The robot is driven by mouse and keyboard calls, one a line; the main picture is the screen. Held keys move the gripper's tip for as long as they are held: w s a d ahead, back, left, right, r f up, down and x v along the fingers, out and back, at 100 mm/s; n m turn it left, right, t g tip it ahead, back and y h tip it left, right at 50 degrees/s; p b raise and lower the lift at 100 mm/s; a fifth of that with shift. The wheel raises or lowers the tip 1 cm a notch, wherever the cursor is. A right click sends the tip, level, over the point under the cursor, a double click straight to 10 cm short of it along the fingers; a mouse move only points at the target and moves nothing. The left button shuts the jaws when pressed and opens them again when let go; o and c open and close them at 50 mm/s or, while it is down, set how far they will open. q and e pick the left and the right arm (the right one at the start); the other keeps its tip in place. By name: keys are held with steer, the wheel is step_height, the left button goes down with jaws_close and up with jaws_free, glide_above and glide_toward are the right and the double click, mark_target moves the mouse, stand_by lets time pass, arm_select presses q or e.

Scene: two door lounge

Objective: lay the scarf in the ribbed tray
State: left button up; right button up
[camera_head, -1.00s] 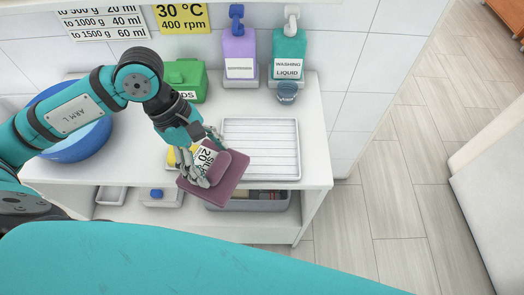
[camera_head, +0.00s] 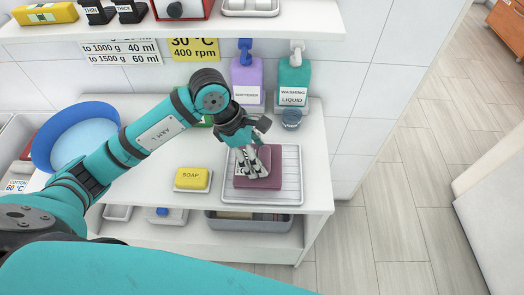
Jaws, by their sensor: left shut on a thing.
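The scarf is a folded maroon cloth (camera_head: 268,180). It is at the white ribbed tray (camera_head: 290,165) on the counter, over the tray's middle and left part. My left gripper (camera_head: 251,172) is shut on the scarf at its left side, with the fingers pointing down. The scarf looks flat and level; whether it rests on the ribs or hangs just above them I cannot tell. The scarf's label is hidden now. My right gripper is not in view.
Yellow soap (camera_head: 192,178) sits on a dish left of the tray. A blue basin (camera_head: 76,138) is at the left. Softener (camera_head: 246,83), washing liquid (camera_head: 293,82) and a small cup (camera_head: 291,119) stand behind the tray. A shelf (camera_head: 180,28) overhangs the counter.

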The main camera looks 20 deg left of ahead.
mark_target(262, 158)
arm_select(q)
steer(key=shift+w+d, duration=0.4)
steer(key=shift+w, duration=0.4)
steer(key=shift+f, duration=0.3)
step_height(262, 158, down, 3)
steer(key=shift+r+p, duration=0.1)
steer(key=shift+p, duration=0.8)
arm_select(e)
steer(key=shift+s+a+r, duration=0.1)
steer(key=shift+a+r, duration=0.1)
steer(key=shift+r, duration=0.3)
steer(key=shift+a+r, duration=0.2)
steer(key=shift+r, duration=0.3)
arm_select(q)
steer(key=shift+f, duration=0.2)
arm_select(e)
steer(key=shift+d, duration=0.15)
arm_select(q)
steer(key=shift+f+b, duration=0.15)
steer(key=shift+b, duration=0.15)
steer(key=o, duration=1.2)
steer(key=shift+c, duration=0.2)
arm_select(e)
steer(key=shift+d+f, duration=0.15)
arm_select(q)
steer(key=shift+r, duration=0.2)
